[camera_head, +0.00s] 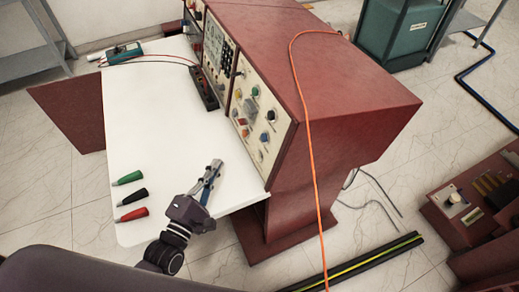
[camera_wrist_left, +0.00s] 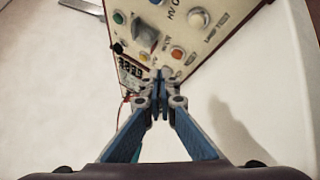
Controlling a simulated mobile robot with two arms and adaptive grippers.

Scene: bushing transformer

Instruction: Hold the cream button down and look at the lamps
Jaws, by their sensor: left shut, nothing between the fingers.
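The console's sloped front panel (camera_head: 262,118) carries several coloured round buttons or lamps. In the left wrist view, a round cream button (camera_wrist_left: 198,18) sits at the upper right beside printed lettering. An orange-red one (camera_wrist_left: 178,53) is below it, and green (camera_wrist_left: 119,17) and dark ones are to the left. I cannot tell whether any is lit. My left gripper (camera_head: 215,165) is shut and empty above the white tabletop, its tips pointing toward the panel and apart from it in the head view. In the wrist view its tips (camera_wrist_left: 160,76) overlap the panel's lower edge, partly hiding another pale round part.
The white tabletop (camera_head: 150,110) holds green, black and red connectors (camera_head: 132,195) at its near left. An orange cable (camera_head: 305,110) runs over the red-brown console. The tabletop's middle is clear.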

